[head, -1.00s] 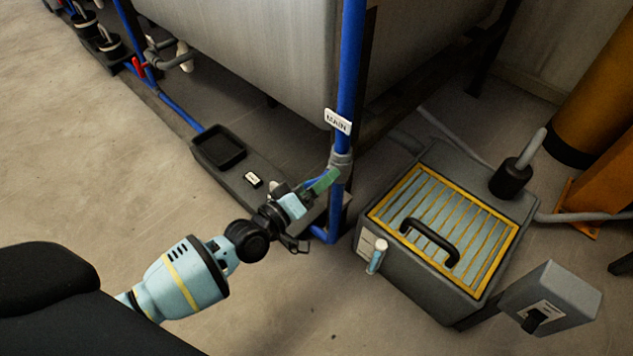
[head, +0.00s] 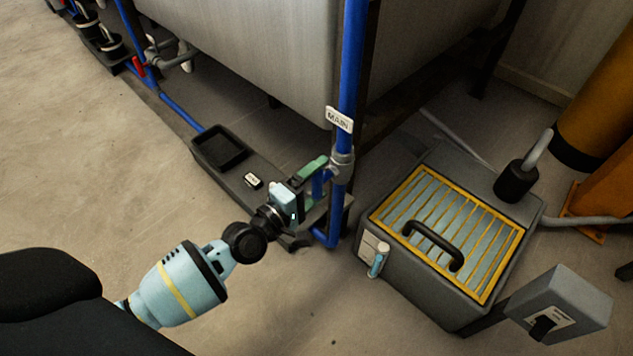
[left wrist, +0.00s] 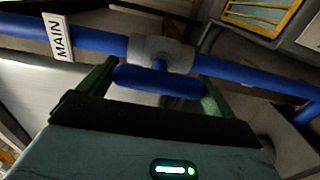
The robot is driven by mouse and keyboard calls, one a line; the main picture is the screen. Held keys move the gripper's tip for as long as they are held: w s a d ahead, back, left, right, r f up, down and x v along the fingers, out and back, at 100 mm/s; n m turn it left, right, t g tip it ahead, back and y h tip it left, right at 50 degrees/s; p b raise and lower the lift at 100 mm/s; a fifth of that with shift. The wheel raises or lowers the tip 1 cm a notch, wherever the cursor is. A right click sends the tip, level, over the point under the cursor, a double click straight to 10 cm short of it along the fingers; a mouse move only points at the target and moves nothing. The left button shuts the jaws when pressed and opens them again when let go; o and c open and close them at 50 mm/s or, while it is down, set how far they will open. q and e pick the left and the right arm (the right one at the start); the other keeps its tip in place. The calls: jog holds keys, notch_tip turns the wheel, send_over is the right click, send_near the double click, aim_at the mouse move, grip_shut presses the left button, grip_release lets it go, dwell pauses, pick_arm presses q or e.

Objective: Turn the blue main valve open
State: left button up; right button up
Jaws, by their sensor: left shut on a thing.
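The blue main valve has a grey body (head: 342,167) on an upright blue pipe (head: 353,60), below a white MAIN tag (head: 339,119). Its short blue handle (left wrist: 158,78) stands out from the grey body in the left wrist view and lies roughly parallel to the pipe. My left gripper (head: 317,180) is at the valve, with its green fingers at the two ends of the handle, shut on it. In the head view the gripper partly hides the handle. My right gripper is not in view.
A large grey tank (head: 250,50) stands behind the pipe. A grey box with a yellow-framed grille (head: 375,215) and black handle stands close to the right. A black tray (head: 220,148) lies on the dark base at left. Open floor (head: 80,180) is at left.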

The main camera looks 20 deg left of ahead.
aim_at(313, 187)
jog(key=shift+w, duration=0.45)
pick_arm(q)
jog(key=o, duration=0.7)
jog(key=shift+p+v, duration=0.55)
jog(key=shift+v, duration=2.95)
jog(key=shift+s+a, duration=0.1)
jog(key=shift+s, duration=0.3)
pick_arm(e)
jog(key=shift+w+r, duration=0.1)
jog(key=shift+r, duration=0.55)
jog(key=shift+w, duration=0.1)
